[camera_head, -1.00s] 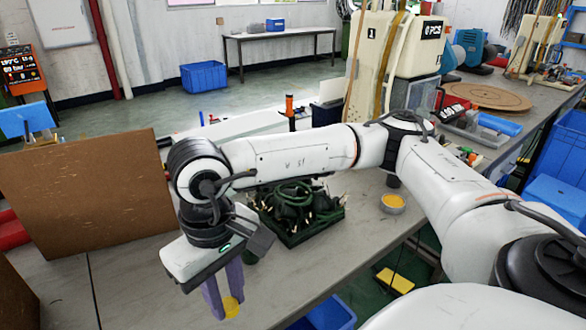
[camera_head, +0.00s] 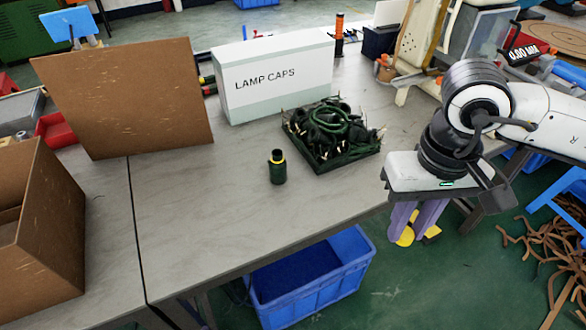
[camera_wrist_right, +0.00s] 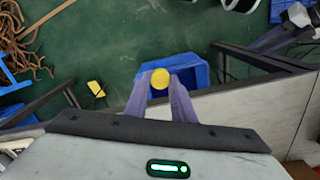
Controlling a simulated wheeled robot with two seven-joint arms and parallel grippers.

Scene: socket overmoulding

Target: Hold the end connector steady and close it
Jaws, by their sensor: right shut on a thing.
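The end connector appears to be the dark green cylinder with a yellow ring (camera_head: 278,168), standing upright and alone on the grey table. My right gripper (camera_head: 408,236) is beyond the table's front edge, over the floor. Its purple fingers are shut on a round yellow cap (camera_head: 405,237). The cap shows as a disc in the right wrist view (camera_wrist_right: 160,78). My left gripper is outside the head view; what looks like its purple fingers (camera_wrist_right: 268,39) shows at the upper right of the wrist view, jaw state unclear.
A dark green tray of tangled cables (camera_head: 345,160) and a white LAMP CAPS box (camera_head: 275,80) stand behind the connector. A brown board (camera_head: 125,100) and brown box (camera_head: 40,230) occupy the left. A blue bin (camera_head: 310,280) sits below the front edge. The front middle tabletop is clear.

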